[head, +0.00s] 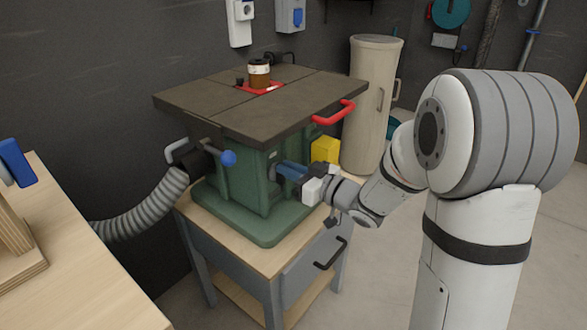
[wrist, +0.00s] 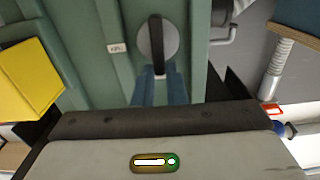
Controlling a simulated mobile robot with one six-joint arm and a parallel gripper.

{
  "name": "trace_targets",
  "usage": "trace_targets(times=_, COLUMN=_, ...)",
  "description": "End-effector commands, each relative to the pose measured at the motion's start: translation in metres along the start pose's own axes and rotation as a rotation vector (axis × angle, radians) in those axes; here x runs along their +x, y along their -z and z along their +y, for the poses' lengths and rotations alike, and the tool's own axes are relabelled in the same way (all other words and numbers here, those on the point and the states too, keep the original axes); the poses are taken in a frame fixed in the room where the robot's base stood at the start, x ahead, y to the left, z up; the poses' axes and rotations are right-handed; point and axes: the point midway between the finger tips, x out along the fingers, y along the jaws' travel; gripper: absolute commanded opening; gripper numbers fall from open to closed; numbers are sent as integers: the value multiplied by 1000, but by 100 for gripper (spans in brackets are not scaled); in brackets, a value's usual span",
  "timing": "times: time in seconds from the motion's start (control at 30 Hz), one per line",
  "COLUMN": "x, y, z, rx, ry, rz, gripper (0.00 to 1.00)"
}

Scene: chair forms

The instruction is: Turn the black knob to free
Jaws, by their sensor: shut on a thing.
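The black knob (wrist: 156,44) is a dark bar across a round grey disc on the green machine body (head: 240,205). In the wrist view the bar stands about upright in the picture. A small light label (wrist: 117,48) with print too small to read sits left of the disc. My gripper (head: 281,166) reaches the front of the machine from the right. Its blue fingers, also in the wrist view (wrist: 158,75), are shut on the lower end of the black bar. In the head view my fingers hide the knob.
A yellow box (head: 325,150) is close beside my gripper. The dark table top (head: 225,108) with a red handle (head: 334,113) overhangs above. Open floor lies right.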

Motion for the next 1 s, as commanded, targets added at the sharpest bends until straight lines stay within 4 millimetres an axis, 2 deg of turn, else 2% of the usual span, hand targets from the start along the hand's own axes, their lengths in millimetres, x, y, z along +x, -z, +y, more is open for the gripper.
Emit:
trace_targets(times=0.27, x=3, y=5, z=2, rx=150, ry=5, rz=-1, gripper=0)
trace_targets(times=1.0, x=3, y=-3, z=16, rx=844, ry=9, rz=-4, gripper=0)
